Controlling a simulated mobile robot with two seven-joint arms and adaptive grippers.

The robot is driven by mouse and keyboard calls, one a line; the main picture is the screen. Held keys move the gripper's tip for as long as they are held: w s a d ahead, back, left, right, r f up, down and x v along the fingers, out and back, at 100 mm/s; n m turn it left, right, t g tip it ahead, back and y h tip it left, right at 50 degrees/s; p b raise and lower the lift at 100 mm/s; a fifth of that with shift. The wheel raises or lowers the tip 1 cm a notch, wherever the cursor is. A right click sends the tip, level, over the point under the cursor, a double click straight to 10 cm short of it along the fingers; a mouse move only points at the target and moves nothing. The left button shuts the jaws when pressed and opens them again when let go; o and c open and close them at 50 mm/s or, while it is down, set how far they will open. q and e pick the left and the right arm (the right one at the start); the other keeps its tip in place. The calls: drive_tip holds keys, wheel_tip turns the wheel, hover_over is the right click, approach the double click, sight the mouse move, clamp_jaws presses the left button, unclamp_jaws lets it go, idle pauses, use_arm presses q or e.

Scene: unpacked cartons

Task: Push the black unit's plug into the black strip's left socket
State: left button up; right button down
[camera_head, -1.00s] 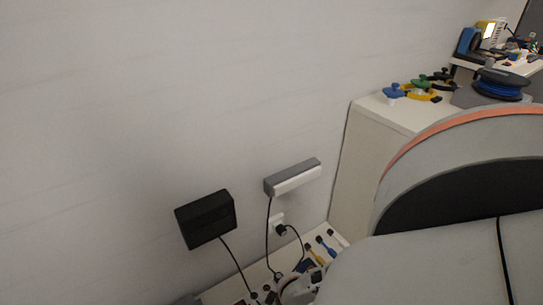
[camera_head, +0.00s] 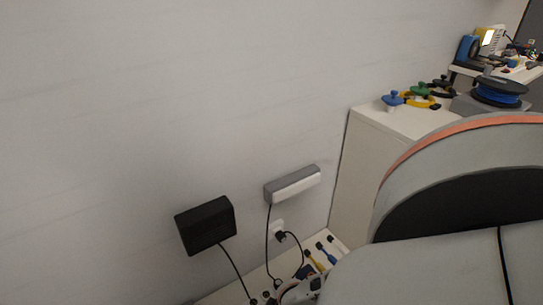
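A black box-shaped unit (camera_head: 206,225) is on the pale wall, and a black cable (camera_head: 235,269) runs down from its underside. The cable's lower end is not clear at the bottom edge.
A grey and white bar-shaped unit (camera_head: 293,185) is on the wall with its own cable. A low white surface (camera_head: 335,240) below holds tools with yellow and blue handles (camera_head: 326,254).

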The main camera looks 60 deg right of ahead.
drive_tip(key=shift+f, duration=0.25)
idle(0.5)
drive_tip(key=c, duration=1.6)
unclamp_jaws()
drive_tip(key=shift+s+r, duration=0.2)
drive_tip(key=shift+r, duration=0.25)
drive_tip(key=v, duration=1.1)
drive_tip(key=shift+w, duration=0.1)
drive_tip(key=shift+r, duration=0.1)
